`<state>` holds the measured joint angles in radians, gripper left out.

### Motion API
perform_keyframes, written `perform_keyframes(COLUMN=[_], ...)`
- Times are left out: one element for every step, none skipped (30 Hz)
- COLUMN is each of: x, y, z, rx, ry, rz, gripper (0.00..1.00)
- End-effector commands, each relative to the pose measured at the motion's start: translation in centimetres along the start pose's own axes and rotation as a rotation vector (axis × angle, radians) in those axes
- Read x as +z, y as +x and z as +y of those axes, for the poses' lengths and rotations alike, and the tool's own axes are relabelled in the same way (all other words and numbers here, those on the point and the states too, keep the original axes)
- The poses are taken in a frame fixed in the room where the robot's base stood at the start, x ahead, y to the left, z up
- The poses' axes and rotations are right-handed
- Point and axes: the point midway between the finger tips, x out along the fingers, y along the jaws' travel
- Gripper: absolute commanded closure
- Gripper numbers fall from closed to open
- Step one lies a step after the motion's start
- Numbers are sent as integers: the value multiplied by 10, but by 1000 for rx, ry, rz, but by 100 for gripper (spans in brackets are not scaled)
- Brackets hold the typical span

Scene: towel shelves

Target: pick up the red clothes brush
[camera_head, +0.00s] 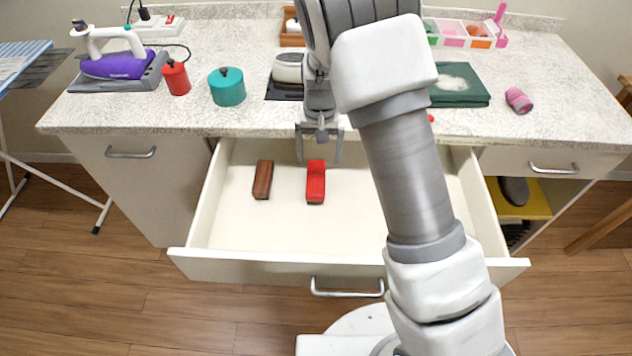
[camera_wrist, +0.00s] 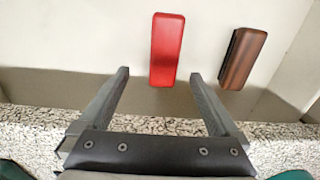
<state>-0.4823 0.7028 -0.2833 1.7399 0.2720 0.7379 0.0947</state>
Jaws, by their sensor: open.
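The red clothes brush (camera_head: 316,182) lies in the open drawer (camera_head: 280,255), near its back and middle. My gripper (camera_head: 319,158) is open and empty, just above the back part of the drawer by the counter's front edge. In the wrist view the red brush (camera_wrist: 167,49) lies ahead of my open fingers (camera_wrist: 159,78), roughly in line with the gap between them. A brown brush (camera_head: 263,180) lies to the left of the red one in the head view; it also shows in the wrist view (camera_wrist: 241,58). No contact with either brush shows.
The speckled counter (camera_head: 150,115) overhangs the drawer's back. On it stand a purple iron (camera_head: 115,65), a red canister (camera_head: 176,78), a teal pot (camera_head: 227,87), a dark green folded cloth (camera_head: 460,85) and a pink roll (camera_head: 518,100). The drawer floor around the brushes is mostly clear.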

Motion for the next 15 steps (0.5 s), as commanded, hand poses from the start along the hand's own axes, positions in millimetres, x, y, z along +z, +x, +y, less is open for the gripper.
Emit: perform_keyframes(x=[1,1,1,1,0,0,0,0,0,1,1,2,3,4,5], y=[12,16,21,24,27,30,31,32,33,34,36,39,42,45,51], z=[1,1,0,0,0,0,0,0,0,0,-1,-2,-2,-3,-4], rx=[2,2,1,1,1,0,0,0,0,0,0,1,1,1,1], ry=[0,-1,-1,0,0,0,0,0,0,0,-1,-1,-1,-1,-1], rz=[-3,-3,-2,-2,-2,-1,0,0,0,0,-1,-1,-2,-2,-2], gripper=[3,3,3,3,3,3,3,3,3,3,3,3,3,3,3])
